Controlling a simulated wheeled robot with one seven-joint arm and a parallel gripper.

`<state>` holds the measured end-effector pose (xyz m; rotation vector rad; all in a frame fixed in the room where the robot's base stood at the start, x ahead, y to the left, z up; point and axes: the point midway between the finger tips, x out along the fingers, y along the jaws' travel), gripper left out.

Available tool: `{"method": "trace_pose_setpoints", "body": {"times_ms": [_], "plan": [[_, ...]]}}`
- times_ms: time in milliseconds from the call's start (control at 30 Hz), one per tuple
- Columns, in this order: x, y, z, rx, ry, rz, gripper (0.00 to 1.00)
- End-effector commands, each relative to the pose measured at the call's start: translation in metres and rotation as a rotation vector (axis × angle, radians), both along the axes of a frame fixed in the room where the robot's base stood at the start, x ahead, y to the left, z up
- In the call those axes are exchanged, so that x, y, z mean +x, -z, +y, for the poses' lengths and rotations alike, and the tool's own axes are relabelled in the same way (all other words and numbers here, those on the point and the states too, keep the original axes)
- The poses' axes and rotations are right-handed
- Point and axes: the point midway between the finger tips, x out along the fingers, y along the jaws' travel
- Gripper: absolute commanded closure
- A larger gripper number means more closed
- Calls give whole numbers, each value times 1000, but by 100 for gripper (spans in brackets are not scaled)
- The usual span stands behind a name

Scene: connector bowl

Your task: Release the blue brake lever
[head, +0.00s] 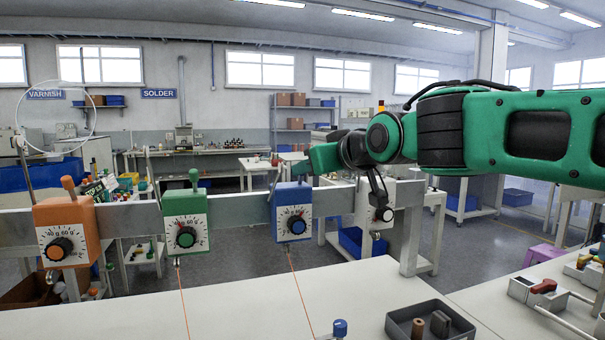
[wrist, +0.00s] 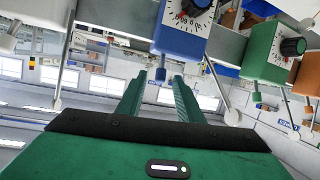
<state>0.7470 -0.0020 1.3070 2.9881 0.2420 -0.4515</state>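The blue tensioner box (head: 291,211) hangs on the metal rail, with a dial and a blue knob on its face. Its blue brake lever stands up from the top; in the head view my gripper (head: 318,158) is right beside it and partly hides it. In the upside-down wrist view, the blue box (wrist: 184,32) is at the top and its blue lever (wrist: 161,74) shows between my two green fingertips (wrist: 159,78). The fingers are apart, with a gap on each side of the lever. I cannot tell whether the lever is fully between them in depth.
A green box (head: 186,219) and an orange box (head: 67,232) with their own levers stand left on the rail (head: 240,209). A white unit (head: 375,212) is to the right, below my arm. A grey tray (head: 430,322) holds parts on the white table (head: 240,315). Orange wires cross the table.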

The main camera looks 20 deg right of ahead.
Motion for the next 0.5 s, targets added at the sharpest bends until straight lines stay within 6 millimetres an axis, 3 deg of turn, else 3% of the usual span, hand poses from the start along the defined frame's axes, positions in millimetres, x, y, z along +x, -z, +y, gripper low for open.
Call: {"method": "trace_pose_setpoints", "body": {"times_ms": [200,500], "plan": [[-36,-11,-6,0,1,-1,67],[-58,-18,-9,0,1,1,67]]}}
